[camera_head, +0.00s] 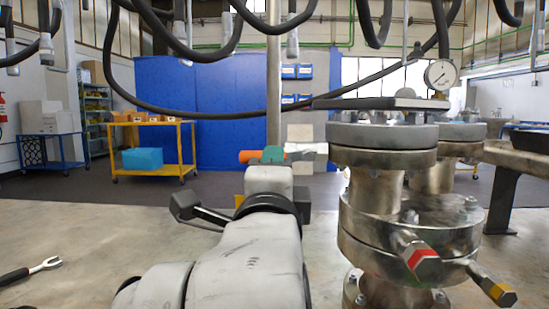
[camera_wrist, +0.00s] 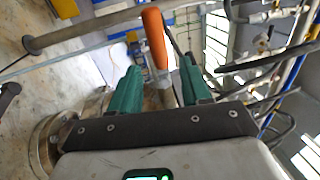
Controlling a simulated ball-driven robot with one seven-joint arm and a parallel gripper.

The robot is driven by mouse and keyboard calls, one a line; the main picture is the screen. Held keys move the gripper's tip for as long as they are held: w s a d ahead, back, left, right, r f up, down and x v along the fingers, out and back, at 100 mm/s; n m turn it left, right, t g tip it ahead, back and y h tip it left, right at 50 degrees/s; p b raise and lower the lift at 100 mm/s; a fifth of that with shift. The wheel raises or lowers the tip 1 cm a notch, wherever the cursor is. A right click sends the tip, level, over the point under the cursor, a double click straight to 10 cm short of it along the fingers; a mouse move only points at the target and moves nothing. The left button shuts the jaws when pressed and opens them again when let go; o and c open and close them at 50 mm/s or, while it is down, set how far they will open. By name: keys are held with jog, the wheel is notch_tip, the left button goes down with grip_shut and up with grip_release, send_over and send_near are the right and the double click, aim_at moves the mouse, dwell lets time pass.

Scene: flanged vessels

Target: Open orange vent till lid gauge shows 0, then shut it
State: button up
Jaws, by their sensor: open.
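The orange vent handle (camera_head: 248,156) shows in the head view just left of my gripper's green fingers, left of the flanged vessel (camera_head: 383,150). In the wrist view the orange handle (camera_wrist: 155,38) stands beyond and between the two green fingers, with a pale metal part below it. My gripper (camera_wrist: 162,82) is open, with a gap on both sides of the handle. My gripper (camera_head: 273,154) partly hides the vent in the head view. The round white gauge (camera_head: 441,74) stands on the lid at the right. Its dark needle is too small to read exactly.
Red-tipped (camera_head: 424,263) and yellow-tipped (camera_head: 497,292) fittings stick out low on the vessel. Black hoses (camera_head: 240,112) hang across the top. A wrench (camera_head: 32,270) lies on the bench at the left, where the bench top is mostly clear. A yellow cart (camera_head: 152,150) stands behind.

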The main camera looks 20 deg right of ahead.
jog(key=shift+v, duration=2.15)
jog(key=shift+o, duration=0.3)
dwell(1.1)
